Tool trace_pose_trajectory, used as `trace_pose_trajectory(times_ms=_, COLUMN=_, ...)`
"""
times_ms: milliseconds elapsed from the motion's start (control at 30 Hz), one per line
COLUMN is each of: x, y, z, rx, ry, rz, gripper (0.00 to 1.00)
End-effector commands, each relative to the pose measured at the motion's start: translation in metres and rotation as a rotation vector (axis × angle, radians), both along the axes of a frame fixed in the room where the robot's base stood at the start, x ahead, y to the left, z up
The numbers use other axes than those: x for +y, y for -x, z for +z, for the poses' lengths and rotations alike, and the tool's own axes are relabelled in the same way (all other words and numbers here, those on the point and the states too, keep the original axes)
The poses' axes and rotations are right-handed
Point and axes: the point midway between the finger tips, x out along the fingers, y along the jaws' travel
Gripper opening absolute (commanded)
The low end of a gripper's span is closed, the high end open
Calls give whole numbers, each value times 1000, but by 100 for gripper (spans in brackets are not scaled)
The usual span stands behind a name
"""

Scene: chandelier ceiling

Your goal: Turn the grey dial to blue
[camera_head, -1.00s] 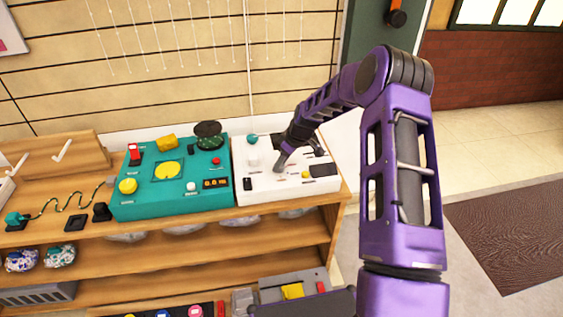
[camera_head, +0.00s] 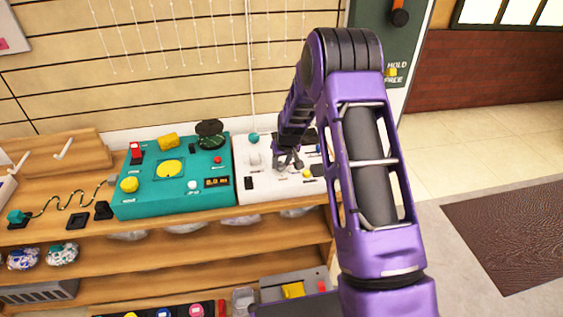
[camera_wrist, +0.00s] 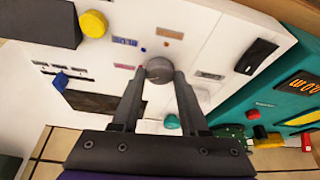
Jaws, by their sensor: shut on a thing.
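The grey dial (camera_wrist: 159,70) is a round knob on the white panel (camera_wrist: 205,30). In the wrist view it sits between the two fingertips of my gripper (camera_wrist: 160,76), which is shut on it. Small coloured dots surround the dial: red (camera_wrist: 141,67) to its left, blue (camera_wrist: 143,49) at upper left and orange (camera_wrist: 166,44) above. Coloured labels lie farther out. No pointer mark on the dial is clear to me. In the head view my gripper (camera_head: 287,161) is down at the middle of the white panel (camera_head: 262,189), and hides the dial.
A teal panel (camera_head: 140,205) with knobs and a display stands directly left of the white one, on a wooden shelf (camera_head: 180,225). In the wrist view a yellow knob (camera_wrist: 93,24), a black switch (camera_wrist: 257,56) and a blue slider (camera_wrist: 60,82) surround the dial at some distance.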

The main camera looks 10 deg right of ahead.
Motion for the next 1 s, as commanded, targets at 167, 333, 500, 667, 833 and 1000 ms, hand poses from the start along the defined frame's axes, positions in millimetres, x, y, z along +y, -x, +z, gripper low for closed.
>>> trace_pose_trajectory(times_ms=167, x=0, y=0, z=0, rx=0, ry=1, rz=-17, gripper=0)
trace_pose_trajectory(times_ms=333, x=0, y=0, z=0, rx=0, ry=0, rz=-18, gripper=0)
trace_pose_trajectory(times_ms=500, x=0, y=0, z=0, rx=1, ry=0, rz=-17, gripper=0)
trace_pose_trajectory(times_ms=667, x=0, y=0, z=0, rx=1, ry=1, rz=-17, gripper=73)
trace_pose_trajectory(times_ms=833, x=0, y=0, z=0, rx=0, ry=0, rz=-16, gripper=74)
trace_pose_trajectory(times_ms=1000, x=0, y=1, z=3, rx=0, ry=0, rz=-16, gripper=74)
